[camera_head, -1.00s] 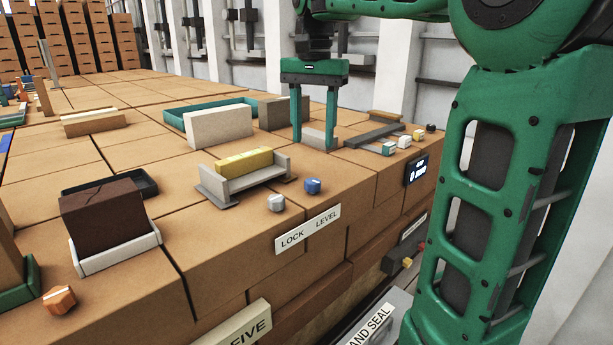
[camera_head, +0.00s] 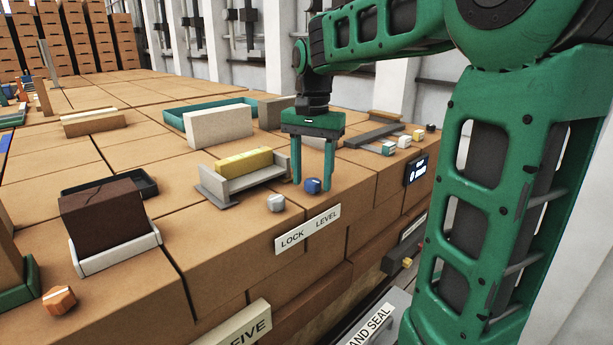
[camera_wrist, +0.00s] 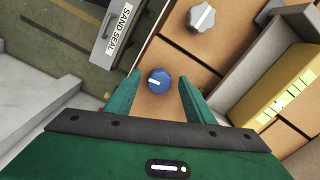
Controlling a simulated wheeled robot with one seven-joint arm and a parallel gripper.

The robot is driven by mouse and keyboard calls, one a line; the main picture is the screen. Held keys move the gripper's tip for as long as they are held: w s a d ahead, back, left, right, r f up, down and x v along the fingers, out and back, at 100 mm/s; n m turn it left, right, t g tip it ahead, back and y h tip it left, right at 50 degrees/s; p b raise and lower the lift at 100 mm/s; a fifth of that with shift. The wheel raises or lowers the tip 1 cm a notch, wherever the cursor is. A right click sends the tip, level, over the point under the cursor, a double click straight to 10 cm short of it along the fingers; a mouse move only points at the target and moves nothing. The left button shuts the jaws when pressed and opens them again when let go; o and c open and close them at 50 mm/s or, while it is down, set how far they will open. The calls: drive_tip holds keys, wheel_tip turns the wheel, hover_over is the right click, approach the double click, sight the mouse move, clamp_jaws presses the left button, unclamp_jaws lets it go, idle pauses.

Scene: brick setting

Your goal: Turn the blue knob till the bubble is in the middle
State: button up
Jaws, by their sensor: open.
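The blue knob (camera_head: 312,186) sits on the brick top near the front edge, behind the word LEVEL on a white label. In the wrist view the blue knob (camera_wrist: 158,81) shows a white pointer line aimed left. My gripper (camera_head: 312,189) points down, open, with one finger on each side of the blue knob; contact cannot be made out. A yellow block (camera_head: 243,162) rests in a grey cradle (camera_head: 214,186) left of the knob. In the wrist view the yellow block (camera_wrist: 279,104) has pale marks on its face; I cannot make out a bubble.
A grey knob (camera_head: 276,202) stands close left of the blue one, behind the word LOCK. Several small knobs (camera_head: 404,141) and a dark display (camera_head: 416,169) lie to the right. A pale block (camera_head: 219,128) stands behind the cradle. The brick top's front edge is close.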

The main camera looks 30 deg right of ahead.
drive_tip(key=shift+c, duration=0.3)
drive_tip(key=c, duration=1)
drive_tip(key=shift+a, duration=0.45)
drive_tip(key=shift+d, duration=0.45)
drive_tip(key=shift+n, duration=0.3)
